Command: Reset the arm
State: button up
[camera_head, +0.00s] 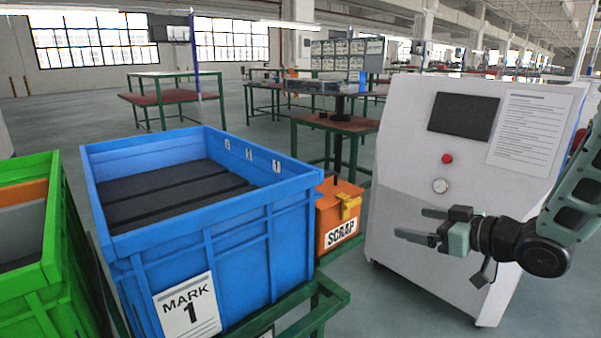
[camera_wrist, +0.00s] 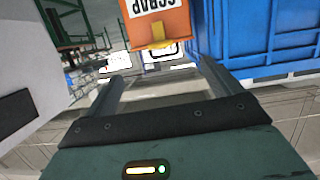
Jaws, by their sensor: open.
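My gripper (camera_head: 428,225) is at the right of the head view, held in front of the white cabinet (camera_head: 411,150). Its two fingers point left, apart from each other, with nothing between them. In the wrist view my gripper (camera_wrist: 163,82) shows both fingers spread and empty. My arm reaches in from the right edge of the head view. The gripper looks clear of the cabinet, but the exact gap cannot be told.
A blue crate (camera_head: 222,255) marked "MARK 1" holds dark bars. A green crate (camera_head: 40,305) stands at the left. An orange SCRAP box (camera_head: 325,215) stands between the blue crate and the cabinet. Green-framed tables (camera_head: 170,97) stand behind. Open floor (camera_head: 390,305) lies below my gripper.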

jog(key=s+a+f+g+h, duration=0.2)
jog(key=a+g+h, duration=0.1)
jog(key=a, duration=0.4)
jog(key=s+a+g+h, duration=0.3)
jog(key=s+a+g, duration=0.15)
jog(key=s, duration=0.85)
jog(key=s+a+g+h, duration=0.2)
jog(key=s+a+g, duration=0.25)
jog(key=s, duration=0.85)
notch_tip(320, 180, up, 16)
jog(key=p, duration=1.6)
jog(key=shift+s+d+r, duration=0.25)
jog(key=shift+s+d, duration=0.1)
jog(key=shift+s, duration=0.1)
